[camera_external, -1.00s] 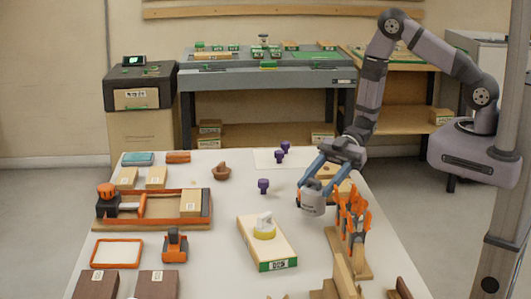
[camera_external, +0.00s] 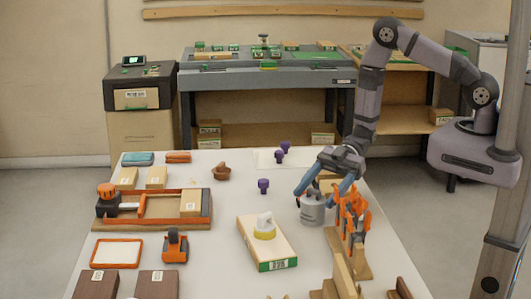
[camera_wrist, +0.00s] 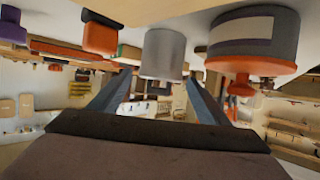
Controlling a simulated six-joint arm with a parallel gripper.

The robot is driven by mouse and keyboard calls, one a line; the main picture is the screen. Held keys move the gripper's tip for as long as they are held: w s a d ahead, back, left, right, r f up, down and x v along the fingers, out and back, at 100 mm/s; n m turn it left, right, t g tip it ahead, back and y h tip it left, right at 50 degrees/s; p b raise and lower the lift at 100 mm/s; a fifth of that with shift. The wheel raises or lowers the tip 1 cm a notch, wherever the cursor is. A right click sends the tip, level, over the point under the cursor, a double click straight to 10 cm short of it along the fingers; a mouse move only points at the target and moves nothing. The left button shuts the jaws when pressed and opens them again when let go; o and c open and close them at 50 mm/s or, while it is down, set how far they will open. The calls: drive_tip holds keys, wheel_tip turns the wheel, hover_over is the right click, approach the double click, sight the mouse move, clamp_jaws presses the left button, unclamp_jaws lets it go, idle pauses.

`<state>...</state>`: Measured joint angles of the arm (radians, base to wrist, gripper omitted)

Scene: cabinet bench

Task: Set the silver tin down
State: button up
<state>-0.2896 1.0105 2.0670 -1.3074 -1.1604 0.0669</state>
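The silver tin (camera_external: 312,211) stands upright on the white table, left of the orange rack, in the external view. My gripper (camera_external: 318,190) is just above and around its top, with its blue fingers spread apart. In the wrist view, a plain silver cylinder (camera_wrist: 163,52) that looks like the tin shows beyond and between the two open fingers (camera_wrist: 160,88). The fingers appear clear of it, with gaps on both sides. Part of the tin's top is hidden by a finger in the external view.
An orange-fingered rack (camera_external: 354,220) stands close on the right. A box with a yellow-and-white item (camera_external: 265,245) is to the front left. Purple pegs (camera_external: 263,186) stand behind and left. In the wrist view, a grey labelled, orange-ended object (camera_wrist: 255,40) is near. Table left of the tin is clear.

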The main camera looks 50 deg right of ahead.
drive_tip(key=shift+r, duration=0.25)
drive_tip(key=shift+w+d, duration=0.1)
drive_tip(key=shift+d, duration=0.3)
drive_tip(key=b+v, duration=0.1)
drive_tip(key=v, duration=1)
drive_tip(key=shift+b, duration=0.3)
drive_tip(key=shift+d, duration=0.15)
